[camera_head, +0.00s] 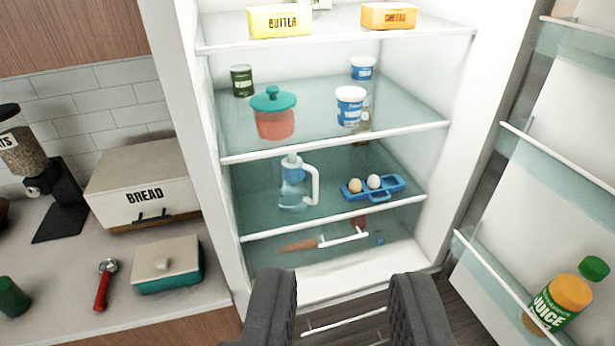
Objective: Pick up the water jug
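The water jug (291,186) is clear and bluish with a white handle (312,184) on its right side. It stands upright on a lower glass shelf (335,196) of the open fridge. My gripper (345,290) is at the bottom of the view, with its two dark fingers apart and nothing between them. It is in front of the fridge, apart from the jug, which appears above and slightly left of the gap between the fingers.
A blue egg holder (383,197) with eggs sits right of the jug. A red jar with teal lid (274,115) stands on the shelf above. The fridge door (558,150) is open at right, holding juice (558,302). A counter (60,290) with a bread box (143,190) is at left.

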